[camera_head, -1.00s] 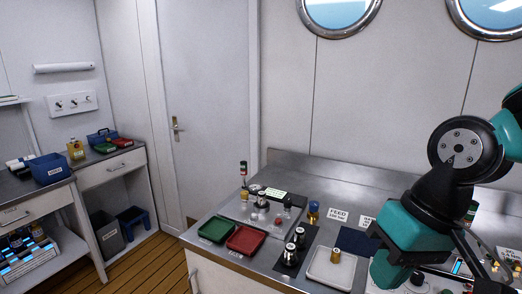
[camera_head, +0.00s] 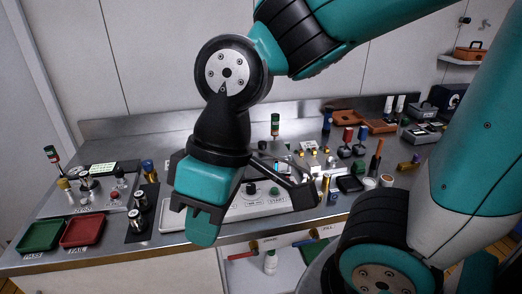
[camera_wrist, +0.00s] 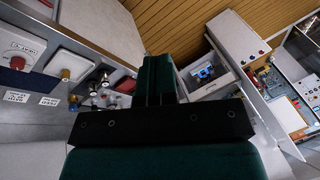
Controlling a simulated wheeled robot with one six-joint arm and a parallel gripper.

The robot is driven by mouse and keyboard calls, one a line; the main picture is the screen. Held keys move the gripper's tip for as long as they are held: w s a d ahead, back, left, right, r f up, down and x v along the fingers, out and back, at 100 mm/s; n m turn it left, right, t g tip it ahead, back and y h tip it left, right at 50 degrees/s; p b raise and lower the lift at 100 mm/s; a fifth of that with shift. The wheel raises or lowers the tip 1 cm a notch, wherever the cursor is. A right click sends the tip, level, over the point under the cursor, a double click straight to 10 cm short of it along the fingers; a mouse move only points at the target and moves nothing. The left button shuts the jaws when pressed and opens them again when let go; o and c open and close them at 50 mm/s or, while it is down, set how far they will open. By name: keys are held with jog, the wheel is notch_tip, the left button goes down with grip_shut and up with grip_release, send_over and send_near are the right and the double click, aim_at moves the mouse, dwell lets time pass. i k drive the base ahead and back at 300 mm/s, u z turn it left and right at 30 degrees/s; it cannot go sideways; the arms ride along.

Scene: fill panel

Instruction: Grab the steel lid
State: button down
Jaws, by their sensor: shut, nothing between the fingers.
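My gripper (camera_head: 203,226) hangs in front of the bench, its teal fingers together and empty. The shut fingers also fill the middle of the wrist view (camera_wrist: 158,72). No lid can be picked out with certainty. Two small steel pieces with dark tops, an upper one (camera_head: 141,200) and a lower one (camera_head: 135,222), stand on a dark mat left of my gripper. Small shiny pieces (camera_wrist: 103,78) also show left of the fingers in the wrist view. My gripper hides part of the pale tray (camera_head: 168,222).
A green tray (camera_head: 40,236) and a red tray (camera_head: 82,231) lie at the bench's left front. A control panel (camera_head: 255,208) with knobs stands right of my gripper. Several bottles and small parts crowd the bench's right side. Its front edge (camera_head: 110,258) is near.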

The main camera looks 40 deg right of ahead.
aim_at(277, 148)
jog(key=z, duration=0.5)
jog(key=i, duration=0.7)
jog(key=z, duration=0.55)
